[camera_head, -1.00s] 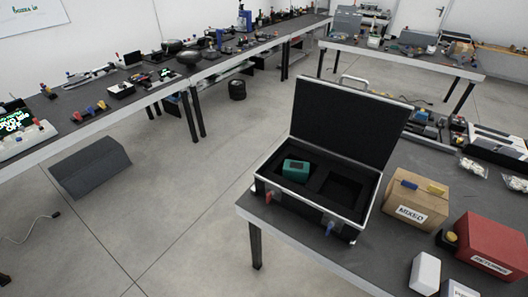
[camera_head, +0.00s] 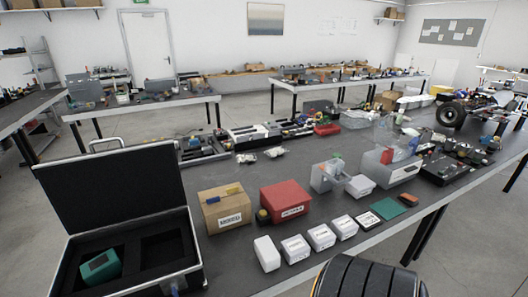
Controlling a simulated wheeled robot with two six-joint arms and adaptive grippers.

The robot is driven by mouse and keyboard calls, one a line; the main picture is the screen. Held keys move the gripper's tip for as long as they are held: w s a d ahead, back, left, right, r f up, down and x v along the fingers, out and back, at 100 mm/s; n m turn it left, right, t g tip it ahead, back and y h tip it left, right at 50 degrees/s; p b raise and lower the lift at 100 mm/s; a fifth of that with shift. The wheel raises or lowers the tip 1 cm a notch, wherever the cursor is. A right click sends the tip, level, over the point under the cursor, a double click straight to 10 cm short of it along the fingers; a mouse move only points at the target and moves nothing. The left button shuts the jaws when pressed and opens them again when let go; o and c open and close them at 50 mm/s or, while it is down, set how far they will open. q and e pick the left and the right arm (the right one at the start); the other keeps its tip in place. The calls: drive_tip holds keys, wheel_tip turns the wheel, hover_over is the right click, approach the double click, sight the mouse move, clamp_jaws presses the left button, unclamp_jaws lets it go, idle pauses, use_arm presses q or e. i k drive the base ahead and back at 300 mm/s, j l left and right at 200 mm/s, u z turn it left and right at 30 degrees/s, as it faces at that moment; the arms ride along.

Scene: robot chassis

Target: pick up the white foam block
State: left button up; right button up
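A plain white block (camera_head: 267,253), which looks like the white foam block, stands on the dark table near its front edge. It is left of a row of small white labelled boxes (camera_head: 295,247) and in front of the red box (camera_head: 286,201). Nothing is touching it from above. Neither of my grippers is in view.
An open black case (camera_head: 190,271) with a green block (camera_head: 101,266) in its foam is at left. A cardboard box (camera_head: 226,208) stands behind the white block. Clear bins (camera_head: 326,176) are farther right. A black ribbed round thing (camera_head: 366,279) fills the bottom edge.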

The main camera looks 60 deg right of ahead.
sight(269, 257)
drive_tip(key=z, duration=1.8)
